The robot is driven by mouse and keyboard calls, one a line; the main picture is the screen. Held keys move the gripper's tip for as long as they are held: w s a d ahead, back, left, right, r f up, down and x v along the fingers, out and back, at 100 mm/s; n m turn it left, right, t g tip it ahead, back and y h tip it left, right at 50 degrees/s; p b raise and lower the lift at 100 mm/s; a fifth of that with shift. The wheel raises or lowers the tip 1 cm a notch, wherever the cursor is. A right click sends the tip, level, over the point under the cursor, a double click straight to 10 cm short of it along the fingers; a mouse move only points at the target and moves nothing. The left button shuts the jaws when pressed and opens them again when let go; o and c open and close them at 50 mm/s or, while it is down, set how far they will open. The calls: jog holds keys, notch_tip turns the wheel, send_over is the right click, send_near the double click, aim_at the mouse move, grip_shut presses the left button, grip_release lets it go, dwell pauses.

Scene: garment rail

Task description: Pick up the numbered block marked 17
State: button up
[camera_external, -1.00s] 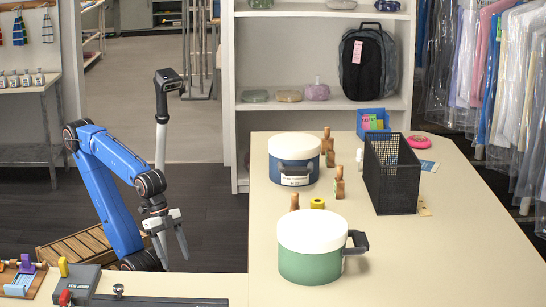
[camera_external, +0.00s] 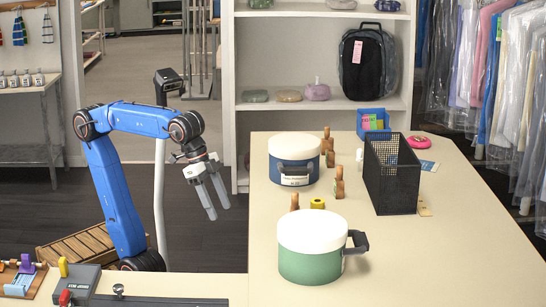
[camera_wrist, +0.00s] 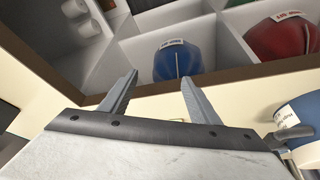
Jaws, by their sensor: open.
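I cannot make out any block marked 17 in either view. My gripper (camera_external: 219,211) is open and empty, with its fingers pointing down, in the air left of the table (camera_external: 420,265). In the wrist view my gripper (camera_wrist: 158,78) shows its two fingers spread apart with nothing between them. Small brown wooden pieces (camera_external: 339,183) stand on the table near the pots, and a small yellow piece (camera_external: 317,203) sits behind the green pot. No number is readable on any of them.
A green pot (camera_external: 310,265), a blue pot (camera_external: 290,172), a black mesh basket (camera_external: 393,185) and a blue card holder (camera_external: 373,115) stand on the table. In the wrist view, white compartments hold a blue labelled item (camera_wrist: 178,62) and a red one (camera_wrist: 283,38).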

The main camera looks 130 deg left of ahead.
jog(key=w+a+r+n+g+y, duration=0.1)
jog(key=w+a+r+n, duration=0.1)
jog(key=w+a+r, duration=0.5)
jog(key=w+a+r+n, duration=0.2)
jog(key=w+a+r, duration=0.2)
jog(key=w+r, duration=0.3)
send_near(295, 208)
notch_tip(295, 208, down, 5)
jog(key=a, duration=0.2)
jog(key=shift+y, duration=0.3)
jog(key=shift+w+d+x, duration=0.1)
jog(key=shift+d+x, duration=0.05)
jog(key=shift+x, duration=0.8)
jog(key=shift+w+d+x, duration=0.1)
jog(key=shift+x, duration=0.85)
jog(key=shift+w+d+x, duration=0.15)
jog(key=shift+x, duration=0.8)
jog(key=c, duration=1.1)
